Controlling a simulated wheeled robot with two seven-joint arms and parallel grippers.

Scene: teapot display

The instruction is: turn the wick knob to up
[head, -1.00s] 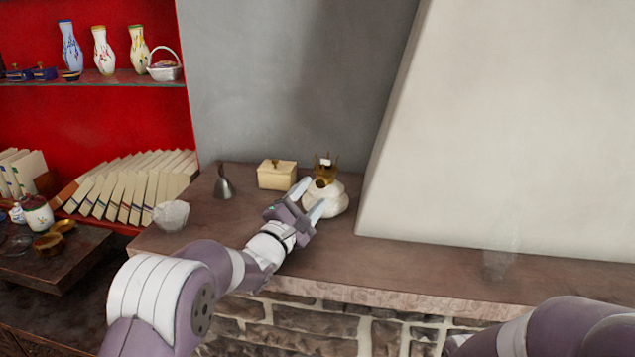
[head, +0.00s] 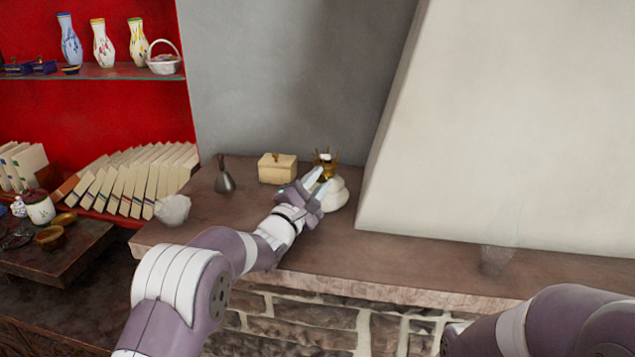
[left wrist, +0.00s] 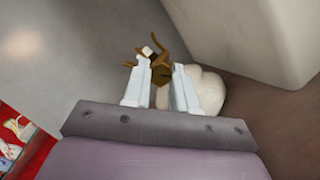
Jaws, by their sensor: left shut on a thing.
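The oil lamp has a rounded white base (head: 336,197) and a brass crown-like burner (head: 326,160) on top. It stands upright on the mantel, left of the sloping pale hood. In the left wrist view, the white base (left wrist: 208,92) shows behind the right finger. The brown-brass wick knob (left wrist: 160,76) sits between the two fingertips. My left gripper (head: 323,181) reaches it from the front left and is shut on the knob; the fingers hide most of the knob in the head view. My right arm shows at the lower right, but its gripper is out of view.
A cream box (head: 277,168) and a dark metal bell-shaped thing (head: 224,178) stand left of the lamp. A clear glass bowl (head: 172,209) is near the left edge, and a clear glass (head: 496,255) is on the right. The pale hood (head: 500,130) rises close on the lamp's right.

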